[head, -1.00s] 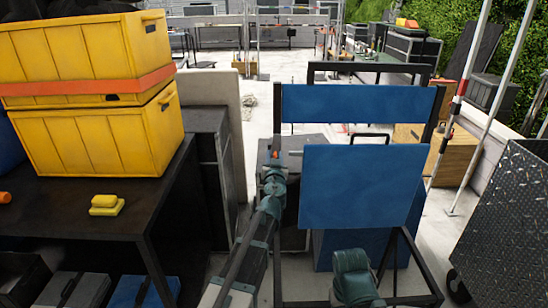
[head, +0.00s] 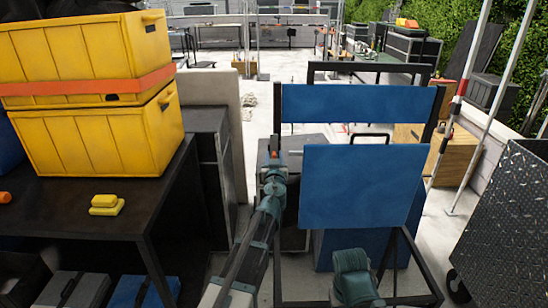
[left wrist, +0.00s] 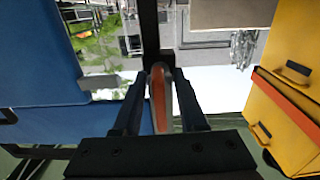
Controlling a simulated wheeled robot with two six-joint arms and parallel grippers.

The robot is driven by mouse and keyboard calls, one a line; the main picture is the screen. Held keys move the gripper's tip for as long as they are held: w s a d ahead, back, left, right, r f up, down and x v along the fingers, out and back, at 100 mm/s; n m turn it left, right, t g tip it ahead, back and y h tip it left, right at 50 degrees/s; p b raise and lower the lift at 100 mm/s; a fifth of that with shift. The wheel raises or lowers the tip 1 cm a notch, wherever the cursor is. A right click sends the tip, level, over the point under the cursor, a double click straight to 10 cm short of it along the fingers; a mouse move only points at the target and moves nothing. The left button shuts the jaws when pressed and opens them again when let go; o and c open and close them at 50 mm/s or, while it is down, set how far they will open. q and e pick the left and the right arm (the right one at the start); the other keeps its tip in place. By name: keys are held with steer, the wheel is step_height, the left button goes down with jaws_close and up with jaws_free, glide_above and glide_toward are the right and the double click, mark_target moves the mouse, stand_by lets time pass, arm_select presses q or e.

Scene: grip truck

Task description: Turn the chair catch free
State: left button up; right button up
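The chair has a blue back panel (head: 358,103), a blue seat panel (head: 355,188) and a black frame. The orange catch (head: 274,155) is on the left side of the frame. My left gripper (head: 273,163) is right at it and partly hides it. In the left wrist view, the orange and grey catch (left wrist: 159,95) stands between the two black fingers of my left gripper (left wrist: 159,78). The fingers look apart with narrow gaps beside the catch; contact is not clear. Of my right arm only a green link shows; its gripper is not in view.
A dark table (head: 95,208) at left bears stacked yellow crates (head: 90,125) and a small yellow block (head: 106,205). Pale floor is open behind the chair.

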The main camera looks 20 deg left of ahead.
arm_select(q)
steer(key=shift+s, duration=0.15)
steer(key=v, duration=1.3)
steer(key=shift+s, duration=0.25)
steer(key=s+d+f+g+y, duration=0.1)
steer(key=s+d+f+g, duration=0.1)
steer(key=s+f+g, duration=0.9)
steer(key=s+d+f+m+g+h, duration=0.2)
steer(key=s+d+f+m+g, duration=0.1)
steer(key=s+d+f, duration=0.2)
steer(key=s+d+f+m+g+h, duration=0.2)
steer(key=s+d+f+m+g, duration=0.1)
steer(key=s+d, duration=0.4)
step_height(320, 180, down, 3)
steer(key=s+m, duration=0.1)
steer(key=s, duration=0.1)
steer(key=shift+s+r+g+h, duration=0.15)
steer(key=shift+s+g+h, duration=0.15)
steer(key=shift+s+h, duration=0.1)
